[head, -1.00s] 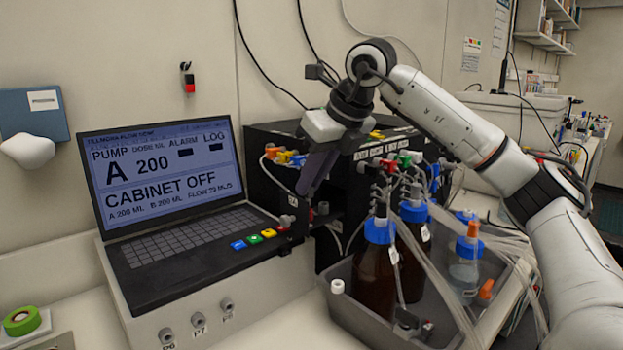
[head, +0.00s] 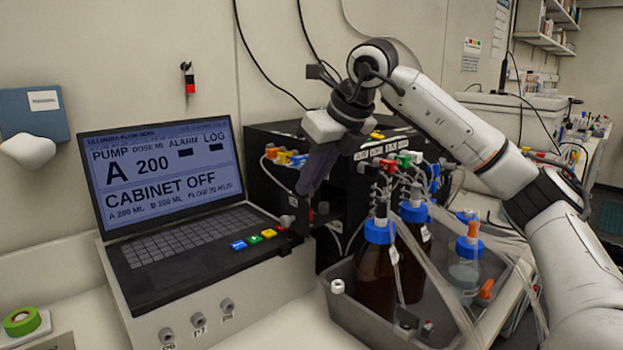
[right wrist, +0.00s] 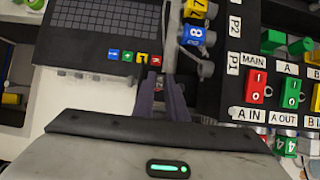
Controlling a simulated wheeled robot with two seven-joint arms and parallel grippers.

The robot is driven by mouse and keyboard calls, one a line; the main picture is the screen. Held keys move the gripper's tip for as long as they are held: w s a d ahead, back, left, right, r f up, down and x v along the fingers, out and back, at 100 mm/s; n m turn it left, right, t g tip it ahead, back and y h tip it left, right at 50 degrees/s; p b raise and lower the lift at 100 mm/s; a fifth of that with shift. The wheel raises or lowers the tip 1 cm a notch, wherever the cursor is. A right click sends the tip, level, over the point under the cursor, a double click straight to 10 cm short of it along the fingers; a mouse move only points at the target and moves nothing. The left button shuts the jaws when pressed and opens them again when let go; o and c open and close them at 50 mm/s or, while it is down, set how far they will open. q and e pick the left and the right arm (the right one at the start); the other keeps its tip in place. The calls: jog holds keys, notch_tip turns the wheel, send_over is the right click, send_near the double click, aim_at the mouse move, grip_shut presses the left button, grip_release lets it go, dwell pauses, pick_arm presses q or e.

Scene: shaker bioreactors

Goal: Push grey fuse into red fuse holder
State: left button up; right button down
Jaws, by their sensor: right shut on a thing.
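My right gripper (head: 306,180) is in front of the cabinet's left side, by the right edge of the laptop-like console, with its purple-grey fingers pointing down. In the right wrist view its fingertips (right wrist: 169,80) are close together. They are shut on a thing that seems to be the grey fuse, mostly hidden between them. I cannot clearly make out the red fuse holder. A small red part (head: 283,228) shows at the console's right edge, just below and left of the fingertips, beside a grey stub (head: 287,219). My left gripper is not in view.
The console (head: 180,262) stands at the left; its screen reads CABINET OFF. The black cabinet (head: 262,138) with coloured valves is behind the gripper. A grey tray (head: 343,303) with capped bottles and loose tubes stands to the right. A small red-and-black item (head: 189,82) hangs on the wall.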

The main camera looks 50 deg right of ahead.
aim_at(308, 196)
jog(key=shift+f+b, duration=0.3)
jog(key=shift+f, duration=0.05)
dwell(0.3)
jog(key=shift+f+b, duration=0.65)
jog(key=shift+f, duration=0.4)
dwell(1.4)
